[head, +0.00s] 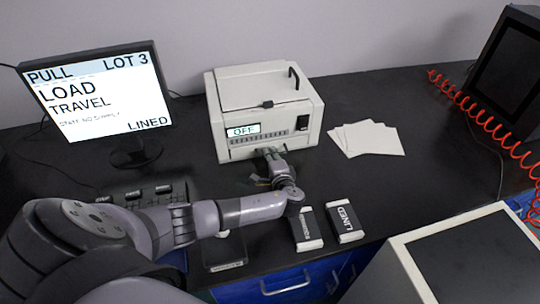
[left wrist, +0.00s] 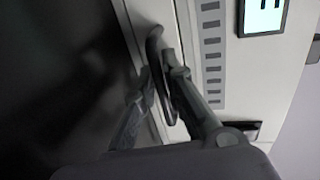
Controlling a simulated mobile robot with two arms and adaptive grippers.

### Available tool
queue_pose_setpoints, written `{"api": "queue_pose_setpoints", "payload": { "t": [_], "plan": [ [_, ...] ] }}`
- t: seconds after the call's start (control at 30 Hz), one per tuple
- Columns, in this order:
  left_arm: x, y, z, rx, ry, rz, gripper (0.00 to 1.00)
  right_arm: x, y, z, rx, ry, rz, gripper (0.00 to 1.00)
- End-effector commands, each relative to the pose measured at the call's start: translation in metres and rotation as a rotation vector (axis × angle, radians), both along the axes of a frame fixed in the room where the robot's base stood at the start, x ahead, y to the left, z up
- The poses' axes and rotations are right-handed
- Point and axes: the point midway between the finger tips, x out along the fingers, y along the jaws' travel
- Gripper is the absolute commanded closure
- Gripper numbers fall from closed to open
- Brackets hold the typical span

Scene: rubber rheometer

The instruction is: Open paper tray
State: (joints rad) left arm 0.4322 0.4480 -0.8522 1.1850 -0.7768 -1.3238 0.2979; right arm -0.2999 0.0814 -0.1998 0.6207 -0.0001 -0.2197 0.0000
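A cream box-shaped machine (head: 265,108) stands on the black bench, with a small display reading OFF on its front. The paper tray's own outline is hard to make out; a dark curved handle (left wrist: 154,42) stands out from the machine's lower front in the left wrist view. My left gripper (head: 271,156) is at this lower front. In the left wrist view the fingers of my left gripper (left wrist: 158,75) converge on the handle from both sides, with the handle between them and little or no gap. The tray looks closed. My right gripper is not in view.
White paper sheets (head: 367,138) lie right of the machine. Two dark labelled packs (head: 345,222) lie near the front edge. A monitor (head: 100,92) stands at left, and a red coiled cable (head: 487,117) hangs at right. The bench between machine and packs is mostly clear.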

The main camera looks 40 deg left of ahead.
Motion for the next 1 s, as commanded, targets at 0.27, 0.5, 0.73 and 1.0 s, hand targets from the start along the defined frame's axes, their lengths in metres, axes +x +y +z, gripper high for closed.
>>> {"api": "queue_pose_setpoints", "payload": {
  "t": [0.27,0.5,0.73,1.0],
  "plan": [
    [0.000,0.000,0.000,0.000,0.000,0.000,1.00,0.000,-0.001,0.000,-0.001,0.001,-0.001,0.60],
    [0.000,0.000,0.000,-0.001,0.001,0.000,1.00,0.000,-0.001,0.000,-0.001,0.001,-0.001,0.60],
    [0.000,0.000,-0.001,0.000,0.001,0.000,1.00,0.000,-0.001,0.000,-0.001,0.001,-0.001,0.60],
    [-0.014,-0.018,-0.001,-0.004,0.005,-0.003,1.00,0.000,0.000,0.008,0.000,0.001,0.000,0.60]
  ]
}}
